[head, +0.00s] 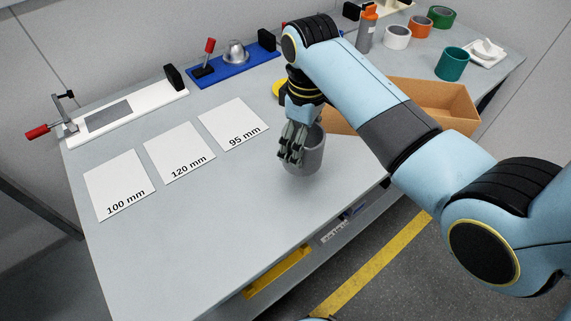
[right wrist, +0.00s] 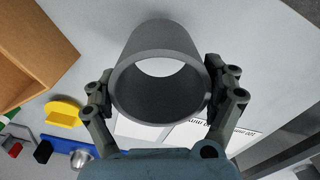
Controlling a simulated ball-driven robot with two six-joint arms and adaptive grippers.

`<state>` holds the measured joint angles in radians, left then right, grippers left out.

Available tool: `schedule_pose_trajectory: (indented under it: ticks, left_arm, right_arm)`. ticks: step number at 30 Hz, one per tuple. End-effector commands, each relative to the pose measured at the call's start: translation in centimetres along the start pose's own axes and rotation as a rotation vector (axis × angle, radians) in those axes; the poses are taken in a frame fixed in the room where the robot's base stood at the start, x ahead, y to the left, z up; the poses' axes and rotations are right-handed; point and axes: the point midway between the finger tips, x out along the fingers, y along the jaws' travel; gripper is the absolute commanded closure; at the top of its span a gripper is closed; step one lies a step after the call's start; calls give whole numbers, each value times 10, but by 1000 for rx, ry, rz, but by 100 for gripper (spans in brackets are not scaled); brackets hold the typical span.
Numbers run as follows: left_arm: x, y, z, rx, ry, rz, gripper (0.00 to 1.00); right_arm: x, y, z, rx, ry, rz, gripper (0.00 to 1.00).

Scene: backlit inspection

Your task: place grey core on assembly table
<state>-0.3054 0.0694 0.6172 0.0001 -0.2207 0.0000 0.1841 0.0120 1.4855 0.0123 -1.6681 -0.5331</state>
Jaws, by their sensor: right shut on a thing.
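The grey core (head: 314,157), a hollow open-ended tube, is over the front middle of the grey assembly table (head: 200,225). My right gripper (head: 291,150) is shut on it. In the right wrist view the core (right wrist: 160,102) sits between the two fingers of the gripper (right wrist: 161,86), one on each side of its outer wall, and I see through its bore. The core's lower end is close to the tabletop; I cannot tell whether it touches. My left gripper is not in view.
White cards marked 100 mm (head: 118,183), 120 mm (head: 178,150) and 95 mm (head: 232,123) lie left of the core. A cardboard box (head: 450,100) stands behind my right arm. Fixtures and tape rolls line the back. The front left tabletop is clear.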

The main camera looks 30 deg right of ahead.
Motion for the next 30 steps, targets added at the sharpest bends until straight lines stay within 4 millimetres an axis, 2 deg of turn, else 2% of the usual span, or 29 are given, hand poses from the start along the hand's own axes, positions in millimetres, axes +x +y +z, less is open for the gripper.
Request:
schedule_pose_trajectory:
  ticks: [3,8,17,28,29,30]
  left_arm:
    - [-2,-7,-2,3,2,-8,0]
    - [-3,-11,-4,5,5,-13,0]
    - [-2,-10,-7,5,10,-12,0]
    - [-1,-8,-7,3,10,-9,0]
    - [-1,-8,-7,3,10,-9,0]
    - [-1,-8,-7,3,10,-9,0]
  right_arm:
    - [13,-20,-13,0,0,-2,50]
    - [22,-31,-20,-1,0,1,50]
    - [61,-32,-20,0,-2,2,50]
    - [66,-31,-20,0,-1,2,50]
    - [66,-31,-20,0,-1,2,11]
    - [65,-31,-20,0,-1,2,6]
